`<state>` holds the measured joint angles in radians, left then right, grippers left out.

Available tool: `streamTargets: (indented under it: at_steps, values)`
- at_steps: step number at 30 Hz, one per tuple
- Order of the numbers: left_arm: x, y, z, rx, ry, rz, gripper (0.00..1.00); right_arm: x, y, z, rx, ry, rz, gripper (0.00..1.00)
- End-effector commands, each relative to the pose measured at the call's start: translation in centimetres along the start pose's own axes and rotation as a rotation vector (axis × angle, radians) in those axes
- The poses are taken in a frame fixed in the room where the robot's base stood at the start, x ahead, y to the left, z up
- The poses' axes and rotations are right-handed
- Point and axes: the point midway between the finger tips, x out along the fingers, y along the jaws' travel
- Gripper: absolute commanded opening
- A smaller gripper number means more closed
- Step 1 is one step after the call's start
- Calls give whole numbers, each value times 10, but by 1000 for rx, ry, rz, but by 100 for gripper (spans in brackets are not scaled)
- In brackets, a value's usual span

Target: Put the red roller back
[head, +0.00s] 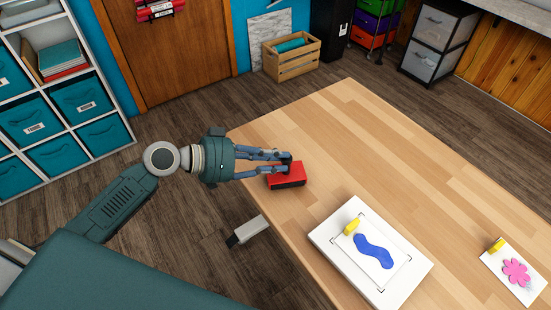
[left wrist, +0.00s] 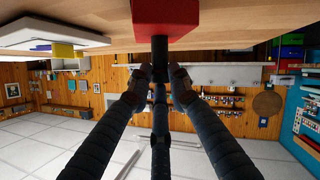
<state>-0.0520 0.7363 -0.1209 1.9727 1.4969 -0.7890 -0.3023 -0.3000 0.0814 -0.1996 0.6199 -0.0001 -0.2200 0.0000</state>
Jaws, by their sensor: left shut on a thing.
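The red roller (head: 287,177) is a red block with a dark handle, above or on the wooden table (head: 400,150) near its left edge. I cannot tell whether it touches the tabletop. My left gripper (head: 283,161) reaches in from the left and is shut on its dark handle. In the left wrist view the roller's red body (left wrist: 165,20) shows at the top, with the black handle between my fingertips (left wrist: 158,76). The fingers hide part of the handle. My right gripper is not in view.
A white board (head: 325,235) with a blue shape and a yellow piece lies on the table. A card (head: 500,262) with a pink flower and another yellow piece lies farther right. A grey-white object (head: 248,230) shows beside the table edge. The table's middle is clear.

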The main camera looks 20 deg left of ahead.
Motion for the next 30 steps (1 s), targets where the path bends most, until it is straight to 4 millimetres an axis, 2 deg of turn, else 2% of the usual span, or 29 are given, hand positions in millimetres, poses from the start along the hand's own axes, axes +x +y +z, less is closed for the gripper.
streamTargets:
  at_steps: [25, 26, 28, 29, 30]
  values:
    - [0, -1, 2, 2, 8, 3, 0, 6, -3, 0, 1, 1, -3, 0]
    - [0, -1, 2, 2, 8, 3, 23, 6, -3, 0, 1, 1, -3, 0]
    - [0, -1, 2, 2, 8, 3, 36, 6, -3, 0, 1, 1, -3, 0]
    - [0, -1, 2, 2, 8, 3, 41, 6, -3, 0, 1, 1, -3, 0]
    - [0, -1, 2, 2, 8, 3, 41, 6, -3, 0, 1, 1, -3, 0]
